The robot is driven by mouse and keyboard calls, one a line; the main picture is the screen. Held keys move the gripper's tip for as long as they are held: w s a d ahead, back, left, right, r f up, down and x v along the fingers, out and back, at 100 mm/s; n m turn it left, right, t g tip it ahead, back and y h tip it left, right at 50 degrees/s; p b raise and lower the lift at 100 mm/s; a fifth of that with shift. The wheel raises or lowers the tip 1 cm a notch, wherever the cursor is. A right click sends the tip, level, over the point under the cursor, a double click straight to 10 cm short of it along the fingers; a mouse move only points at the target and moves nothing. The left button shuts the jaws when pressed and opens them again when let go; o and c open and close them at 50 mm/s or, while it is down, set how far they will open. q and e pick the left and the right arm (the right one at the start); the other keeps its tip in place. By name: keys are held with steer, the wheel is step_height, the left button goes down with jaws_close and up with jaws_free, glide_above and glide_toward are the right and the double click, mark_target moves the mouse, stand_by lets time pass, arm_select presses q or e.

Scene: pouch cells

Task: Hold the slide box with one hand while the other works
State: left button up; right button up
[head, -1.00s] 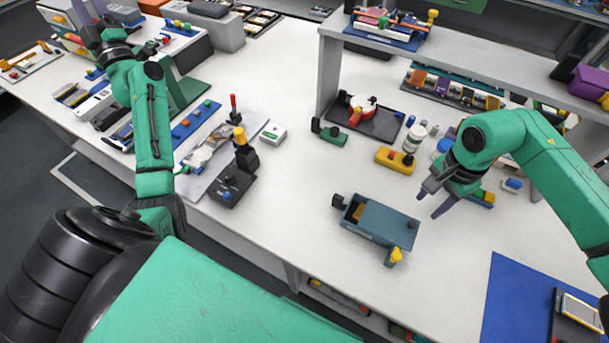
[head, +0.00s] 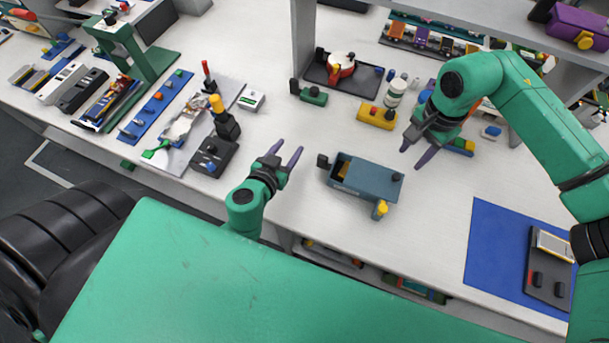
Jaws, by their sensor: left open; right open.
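The slide box is a blue-grey open box (head: 372,184) on the white table, with a black knob at its left end and a yellow knob at its front right. Something yellow shows inside its left end. My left gripper (head: 287,158) is open and empty, to the left of the box and apart from it. My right gripper (head: 413,158) is open and empty, above and to the right of the box's back edge. It does not appear to touch the box.
A blue mat (head: 485,235) with a dark device (head: 545,282) lies at the right. A yellow block (head: 376,116), a green block (head: 313,96) and a dark tray (head: 350,82) stand behind the box. A black joystick unit (head: 215,155) is at the left. Table around the box is clear.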

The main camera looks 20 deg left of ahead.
arm_select(q)
glide_toward(323, 155)
steer(key=v, duration=0.4)
steer(key=shift+h, duration=0.3)
steer(key=x, duration=1.4)
steer(key=shift+w+a, duration=0.2)
steer(key=shift+s, duration=0.1)
jaws_close()
